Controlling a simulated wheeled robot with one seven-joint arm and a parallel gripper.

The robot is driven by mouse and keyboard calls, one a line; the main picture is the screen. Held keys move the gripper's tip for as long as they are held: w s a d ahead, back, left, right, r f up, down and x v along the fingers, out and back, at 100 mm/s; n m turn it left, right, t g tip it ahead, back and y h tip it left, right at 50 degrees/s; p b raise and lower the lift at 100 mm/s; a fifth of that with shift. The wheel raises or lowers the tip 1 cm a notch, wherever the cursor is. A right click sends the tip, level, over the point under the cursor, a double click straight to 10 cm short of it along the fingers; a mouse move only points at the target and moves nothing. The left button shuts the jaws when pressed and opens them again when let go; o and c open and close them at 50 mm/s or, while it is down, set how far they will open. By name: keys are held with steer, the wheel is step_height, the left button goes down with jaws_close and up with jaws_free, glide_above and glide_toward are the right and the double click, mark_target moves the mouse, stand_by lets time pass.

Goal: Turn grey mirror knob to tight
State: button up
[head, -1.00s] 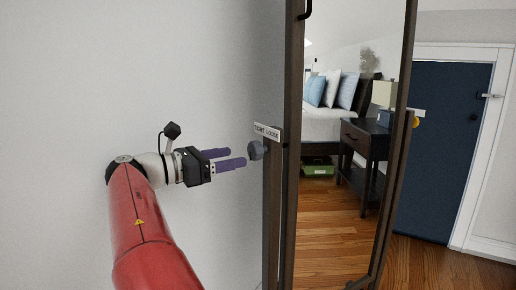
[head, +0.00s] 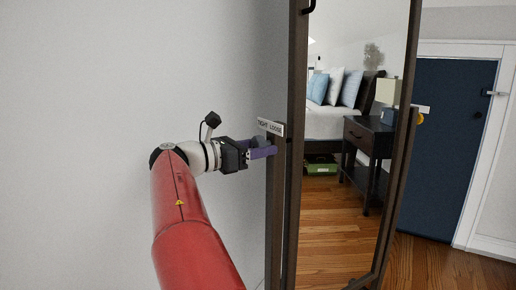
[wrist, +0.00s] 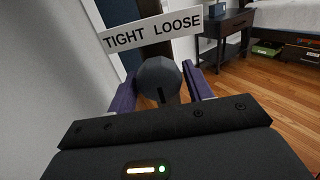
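The grey mirror knob (head: 259,141) sits on the side post of the mirror stand, just below a white plate (head: 270,128) reading TIGHT on the left and LOOSE on the right. The wrist view shows the round knob (wrist: 160,76) with a dark line on its lower part. My gripper (head: 266,147) is at the knob, with its purple fingers on either side of it. In the wrist view the gripper (wrist: 159,74) looks open around the knob, with slight gaps. I cannot tell whether either finger touches it.
The tall mirror (head: 345,200) in its dark frame stands right of the knob and reflects a bed and nightstand. A blank grey wall (head: 120,90) is close on the left. A dark blue door (head: 447,150) is behind at right. A yellow round piece (head: 421,118) shows at the far post.

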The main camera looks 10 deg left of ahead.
steer(key=c, duration=0.6)
steer(key=shift+c, duration=0.2)
steer(key=shift+m, duration=0.4)
steer(key=m+p, duration=0.1)
steer(key=m, duration=0.9)
steer(key=shift+w+a, duration=0.1)
steer(key=shift+a, duration=0.05)
steer(key=m+b, duration=0.2)
steer(key=m, duration=0.4)
steer(key=m+b, duration=0.2)
steer(key=m, duration=0.4)
steer(key=shift+r, duration=0.2)
steer(key=shift+m, duration=0.3)
